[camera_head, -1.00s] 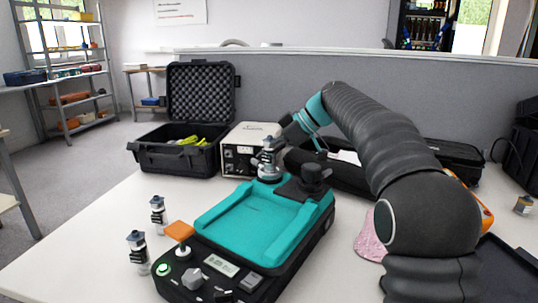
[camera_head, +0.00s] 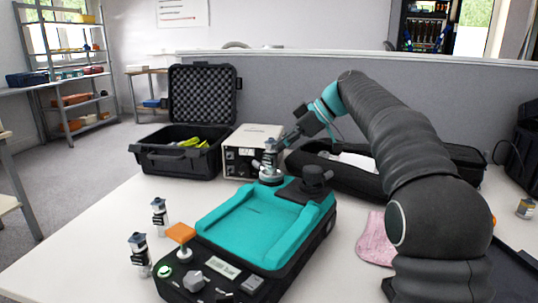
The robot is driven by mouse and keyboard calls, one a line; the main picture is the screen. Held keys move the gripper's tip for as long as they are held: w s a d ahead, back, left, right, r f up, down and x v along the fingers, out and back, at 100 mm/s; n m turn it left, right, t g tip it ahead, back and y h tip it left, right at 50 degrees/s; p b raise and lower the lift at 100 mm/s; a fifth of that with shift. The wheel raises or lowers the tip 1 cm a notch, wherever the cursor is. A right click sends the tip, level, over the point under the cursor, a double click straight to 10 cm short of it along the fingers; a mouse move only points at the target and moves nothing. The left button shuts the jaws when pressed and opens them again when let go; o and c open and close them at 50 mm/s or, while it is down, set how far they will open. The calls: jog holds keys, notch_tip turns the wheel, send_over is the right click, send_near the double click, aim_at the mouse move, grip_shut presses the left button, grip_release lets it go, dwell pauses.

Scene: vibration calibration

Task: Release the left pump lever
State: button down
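The calibration device (camera_head: 330,222) with a teal top stands on the white table. An orange lever pad (camera_head: 180,233) sits at its front left, above the control panel. A metal cylindrical sensor (camera_head: 269,160) stands upright at the device's back left. A black knob-like part (camera_head: 315,178) is at its back right. My gripper (camera_head: 280,149) is behind the device, pointing down and left close to the sensor's right side. Its fingertips are small and partly merged with the sensor, so I cannot tell whether they touch it or how far they are apart.
Two small cylindrical sensors (camera_head: 159,216) (camera_head: 139,254) stand left of the device. An open black case (camera_head: 178,160) and a beige box (camera_head: 246,143) are behind it. A long black case (camera_head: 455,160) lies behind my arm. A pink cloth (camera_head: 373,240) lies to the right.

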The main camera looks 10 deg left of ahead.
jog(key=v, duration=0.7)
jog(key=shift+d+r, duration=0.15)
jog(key=shift+d, duration=0.15)
